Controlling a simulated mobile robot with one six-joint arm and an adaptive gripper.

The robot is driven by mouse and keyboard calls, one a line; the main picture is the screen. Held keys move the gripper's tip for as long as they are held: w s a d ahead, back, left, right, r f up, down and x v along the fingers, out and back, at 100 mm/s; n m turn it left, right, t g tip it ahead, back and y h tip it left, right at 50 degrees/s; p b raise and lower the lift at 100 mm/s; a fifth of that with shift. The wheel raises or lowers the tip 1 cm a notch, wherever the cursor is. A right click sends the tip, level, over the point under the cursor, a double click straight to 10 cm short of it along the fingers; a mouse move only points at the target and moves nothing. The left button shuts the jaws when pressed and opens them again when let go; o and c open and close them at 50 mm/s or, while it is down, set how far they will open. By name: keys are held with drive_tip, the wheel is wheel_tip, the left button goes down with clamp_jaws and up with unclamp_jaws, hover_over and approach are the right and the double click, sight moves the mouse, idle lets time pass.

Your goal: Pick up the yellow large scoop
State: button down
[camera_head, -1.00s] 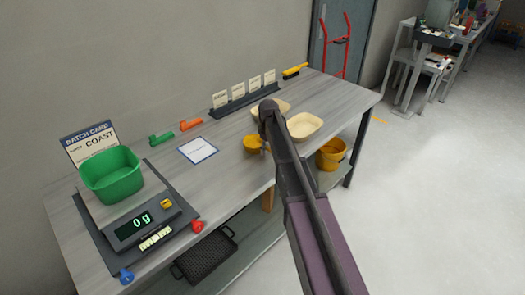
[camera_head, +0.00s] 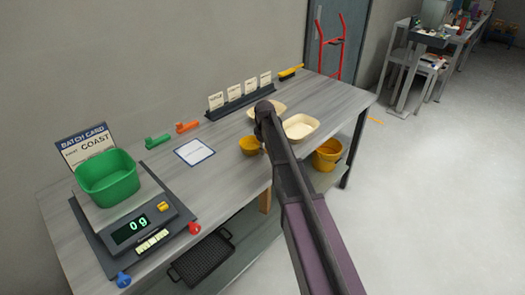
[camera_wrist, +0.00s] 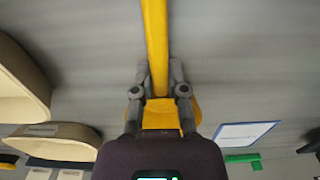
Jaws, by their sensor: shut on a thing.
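The yellow large scoop (camera_head: 250,146) lies at the table top beside my arm, near the table's front edge, in the head view. In the wrist view its yellow handle (camera_wrist: 155,40) runs up between my fingers and its wider yellow part (camera_wrist: 160,113) shows below, partly covered by my wrist. My gripper (camera_wrist: 158,78) is shut on the scoop's handle. In the head view my arm hides the gripper and part of the scoop. I cannot tell whether the scoop is clear of the table.
A scale (camera_head: 140,226) holds a green tub (camera_head: 107,178). A yellow bucket (camera_head: 327,154) stands below.

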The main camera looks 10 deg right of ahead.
drive_tip(key=shift+r, duration=0.1)
wheel_tip(320, 180, up, 3)
drive_tip(key=p, duration=0.3)
drive_tip(key=shift+r+p, duration=0.2)
drive_tip(key=shift+p, duration=0.1)
drive_tip(key=s+d+r+p, duration=0.1)
drive_tip(key=s+d, duration=0.1)
drive_tip(key=s, duration=1.4)
drive_tip(key=shift+r, duration=0.2)
idle(0.4)
